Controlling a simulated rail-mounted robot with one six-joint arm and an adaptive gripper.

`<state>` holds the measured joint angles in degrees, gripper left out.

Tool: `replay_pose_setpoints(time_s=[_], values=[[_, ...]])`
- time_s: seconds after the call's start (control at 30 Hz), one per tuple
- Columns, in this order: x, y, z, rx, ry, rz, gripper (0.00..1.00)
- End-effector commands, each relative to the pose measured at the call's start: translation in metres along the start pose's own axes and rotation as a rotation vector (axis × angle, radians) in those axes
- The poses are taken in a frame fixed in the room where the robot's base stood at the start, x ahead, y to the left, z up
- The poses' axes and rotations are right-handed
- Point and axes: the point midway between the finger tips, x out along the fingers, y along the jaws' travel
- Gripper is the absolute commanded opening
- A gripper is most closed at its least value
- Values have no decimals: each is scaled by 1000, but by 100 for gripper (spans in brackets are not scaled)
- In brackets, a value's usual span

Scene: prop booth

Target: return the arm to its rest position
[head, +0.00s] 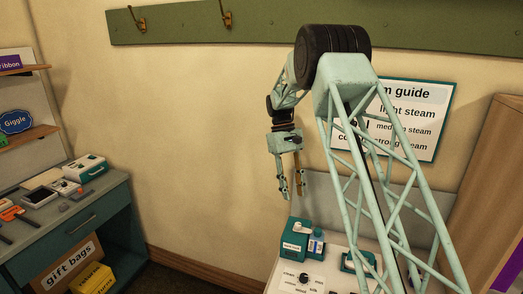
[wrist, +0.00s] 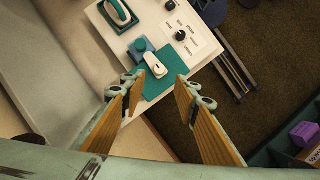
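My gripper (head: 291,190) hangs fingers-down from my pale green lattice arm in the head view. It is above and a little left of the white steam table (head: 338,284). In the wrist view my gripper (wrist: 150,108) has its two wood-padded fingers spread apart, with nothing held between them. The fingers look clear of everything.
A teal box (head: 295,238) and a blue-labelled bottle (head: 317,243) stand at the table's back. A control knob (head: 304,277) is in front. A teal cabinet (head: 75,225) with small props is at left. A green hook rail (head: 180,25) and steam guide sign (head: 410,115) are on the wall.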

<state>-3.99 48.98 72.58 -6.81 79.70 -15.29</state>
Motion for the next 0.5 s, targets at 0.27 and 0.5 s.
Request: replay_pose_setpoints(time_s=[0.27,0.5], values=[[-23,-4,26,18,35,3,29],[-47,-10,58,40,76,5,29]])
